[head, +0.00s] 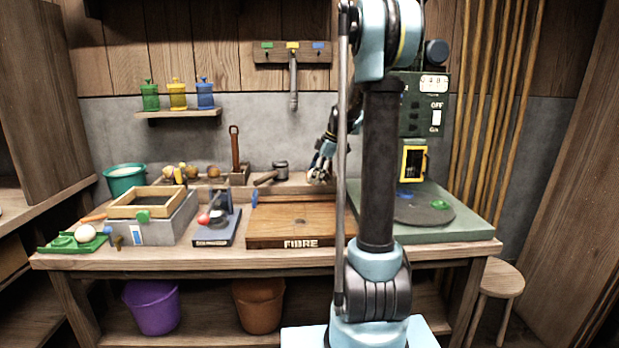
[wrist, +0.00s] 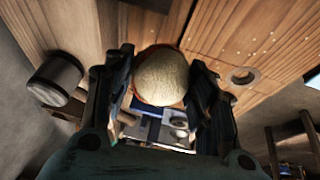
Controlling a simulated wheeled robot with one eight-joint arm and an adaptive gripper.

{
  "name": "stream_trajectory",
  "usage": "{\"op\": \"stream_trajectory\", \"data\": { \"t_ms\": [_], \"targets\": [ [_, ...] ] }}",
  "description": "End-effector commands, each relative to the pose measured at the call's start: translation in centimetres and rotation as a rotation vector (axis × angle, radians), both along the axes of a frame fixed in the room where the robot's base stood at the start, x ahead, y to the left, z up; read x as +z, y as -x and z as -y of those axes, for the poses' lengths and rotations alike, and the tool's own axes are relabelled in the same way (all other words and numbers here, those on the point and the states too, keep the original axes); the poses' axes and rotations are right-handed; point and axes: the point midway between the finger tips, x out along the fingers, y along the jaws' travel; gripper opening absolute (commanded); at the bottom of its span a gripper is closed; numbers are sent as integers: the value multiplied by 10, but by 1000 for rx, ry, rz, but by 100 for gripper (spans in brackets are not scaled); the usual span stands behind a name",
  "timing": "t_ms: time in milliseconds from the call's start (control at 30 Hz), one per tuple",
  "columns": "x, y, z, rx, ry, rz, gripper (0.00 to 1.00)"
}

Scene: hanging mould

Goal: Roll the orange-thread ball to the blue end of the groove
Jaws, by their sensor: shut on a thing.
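My gripper (head: 320,172) is over the back of the bench, right of the mallet and partly hidden behind my arm. In the wrist view my gripper (wrist: 162,85) has a finger on each side of a pale round ball (wrist: 161,76) with an orange-brown edge, and is shut on it. I cannot make out its thread colour for certain. The wooden FIBRE board (head: 290,226) lies in front of my gripper in the head view. A dark strip, perhaps the groove (head: 290,198), runs along its back edge. A small blue marker (head: 254,200) stands at its left end; my arm hides the right end.
A mallet (head: 271,173) lies left of my gripper. A blue-based press (head: 217,222) and a grey box with a wooden frame (head: 150,208) stand left of the board. A green machine with a round plate (head: 424,211) stands right. The board's top is mostly clear.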

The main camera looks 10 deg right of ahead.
Motion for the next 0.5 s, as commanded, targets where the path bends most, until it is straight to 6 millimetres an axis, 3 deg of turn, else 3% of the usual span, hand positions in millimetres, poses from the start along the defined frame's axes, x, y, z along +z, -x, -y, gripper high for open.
{"op": "stream_trajectory", "data": {
  "t_ms": [500],
  "targets": [
    [-48,0,-1,0,0,0,20]
  ]
}}
